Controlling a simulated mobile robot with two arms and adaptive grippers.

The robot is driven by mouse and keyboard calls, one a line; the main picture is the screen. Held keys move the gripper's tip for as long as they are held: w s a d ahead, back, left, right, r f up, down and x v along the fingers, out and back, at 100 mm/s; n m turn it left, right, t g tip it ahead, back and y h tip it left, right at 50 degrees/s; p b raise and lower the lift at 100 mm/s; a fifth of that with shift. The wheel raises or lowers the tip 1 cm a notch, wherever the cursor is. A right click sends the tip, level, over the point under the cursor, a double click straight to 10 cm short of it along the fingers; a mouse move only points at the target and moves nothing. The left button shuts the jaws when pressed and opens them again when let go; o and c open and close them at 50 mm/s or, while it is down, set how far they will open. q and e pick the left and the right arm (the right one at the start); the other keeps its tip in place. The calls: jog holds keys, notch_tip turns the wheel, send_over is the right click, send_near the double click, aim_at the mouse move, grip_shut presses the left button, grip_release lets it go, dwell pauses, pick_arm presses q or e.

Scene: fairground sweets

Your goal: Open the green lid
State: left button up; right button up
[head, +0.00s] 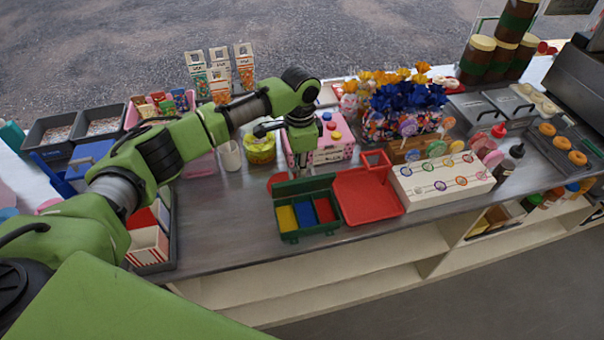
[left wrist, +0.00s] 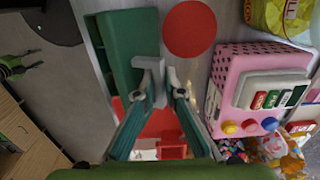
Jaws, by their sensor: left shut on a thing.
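The green box (head: 290,236) stands on the metal counter. Its green lid (head: 290,187) is tilted up along the back side, so the yellow, blue and red compartments show. The lid also shows in the left wrist view (left wrist: 130,42), with a grey handle (left wrist: 150,72) on its edge. My left gripper (head: 302,172) is behind the lid, its fingertips hidden in the head view. In the left wrist view my left gripper (left wrist: 158,96) has its two fingers on either side of the grey handle, shut on it.
A red tray (head: 368,198) lies right of the box, and a white lollipop stand (head: 442,184) is beyond it. A pink dotted box (head: 330,155) with coloured buttons stands behind. A red disc (left wrist: 189,29) lies near the lid. Bare counter (head: 225,225) is left of the box.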

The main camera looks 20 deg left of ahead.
pick_arm(q)
jog(key=shift+w+a+f+b, duration=0.2)
jog(key=shift+w+a, duration=0.1)
jog(key=shift+w, duration=0.1)
jog(key=shift+w+a+f+b, duration=0.15)
jog(key=shift+w+a, duration=0.1)
jog(key=shift+w, duration=0.15)
jog(key=shift+c, duration=0.2)
jog(key=shift+w+a+f+b, duration=0.45)
jog(key=shift+w+b, duration=0.25)
jog(key=shift+b, duration=0.2)
grip_shut()
jog(key=shift+w+a, duration=0.2)
jog(key=shift+w, duration=0.1)
jog(key=o, duration=0.8)
grip_release()
notch_tip(320, 180, up, 13)
jog(key=p, duration=1)
jog(key=shift+p, duration=0.4)
